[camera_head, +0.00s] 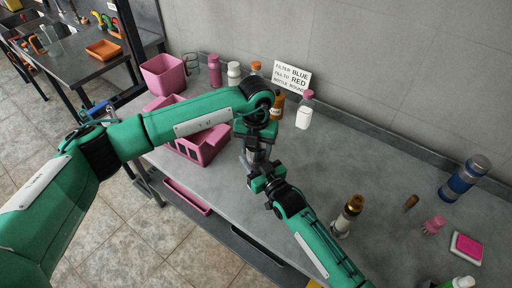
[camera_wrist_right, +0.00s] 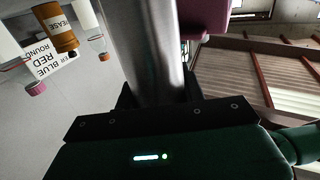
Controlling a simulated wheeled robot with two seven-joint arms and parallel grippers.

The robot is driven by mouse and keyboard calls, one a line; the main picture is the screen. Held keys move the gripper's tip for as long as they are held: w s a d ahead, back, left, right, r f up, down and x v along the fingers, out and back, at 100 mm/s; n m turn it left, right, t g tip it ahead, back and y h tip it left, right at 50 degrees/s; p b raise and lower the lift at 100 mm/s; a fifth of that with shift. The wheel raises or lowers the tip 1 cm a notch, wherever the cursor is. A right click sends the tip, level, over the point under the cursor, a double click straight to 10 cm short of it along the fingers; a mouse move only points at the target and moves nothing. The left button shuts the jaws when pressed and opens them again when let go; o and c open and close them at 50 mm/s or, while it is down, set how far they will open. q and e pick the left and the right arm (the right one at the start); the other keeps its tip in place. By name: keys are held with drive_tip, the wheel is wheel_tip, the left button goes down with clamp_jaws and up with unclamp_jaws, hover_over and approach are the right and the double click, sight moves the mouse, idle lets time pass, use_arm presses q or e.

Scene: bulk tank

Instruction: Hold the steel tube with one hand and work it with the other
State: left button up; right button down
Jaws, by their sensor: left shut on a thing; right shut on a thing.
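The steel tube (camera_head: 257,157) is upright or nearly so in the head view, above the grey bench, mostly hidden between my two grippers. My left gripper (camera_head: 256,133) comes from above and is shut on its upper part. My right gripper (camera_head: 264,181) comes from below right and is shut on its lower part. In the right wrist view the shiny tube (camera_wrist_right: 142,45) rises from between the dark fingers of my right gripper (camera_wrist_right: 160,98). The tube's ends are hidden, and I cannot tell whether it has separate parts.
A pink basket (camera_head: 208,148) and pink bin (camera_head: 163,74) stand left on the bench (camera_head: 360,165). Several bottles and a sign (camera_head: 292,76) line the wall. Bare bench lies between.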

use_arm(q)
drive_tip(key=shift+m, duration=0.7)
drive_tip(key=o, duration=1.1)
drive_tip(key=shift+c, duration=0.2)
drive_tip(key=shift+r, duration=2.25)
drive_tip(key=o, duration=0.6)
drive_tip(key=shift+c, duration=0.2)
wheel_tip(320, 180, up, 12)
